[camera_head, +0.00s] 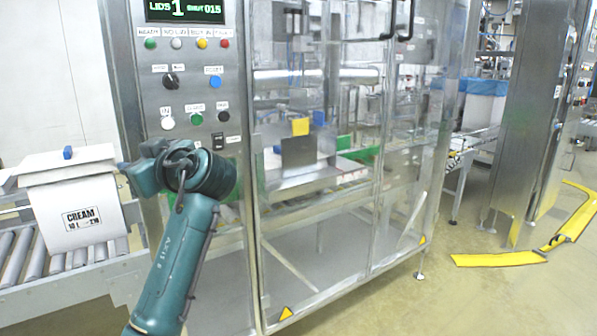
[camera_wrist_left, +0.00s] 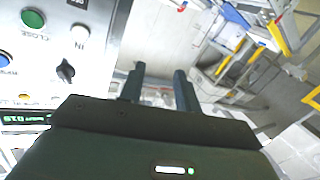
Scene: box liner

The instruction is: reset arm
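My left arm (camera_head: 185,250), dark teal, rises from the bottom of the head view, in front of the machine's control panel (camera_head: 180,100). Its left gripper (camera_head: 136,176) is at panel height, pointing left, above the right end of the roller conveyor. In the left wrist view the two dark fingers of the left gripper (camera_wrist_left: 160,85) stand apart with a gap between them and nothing in it. The gripper is beside the panel and does not visibly touch its buttons. My right gripper is not in view.
The clear-walled machine (camera_head: 330,180) fills the middle. Yellow floor guards (camera_head: 500,259) lie at right; the floor before them is clear.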

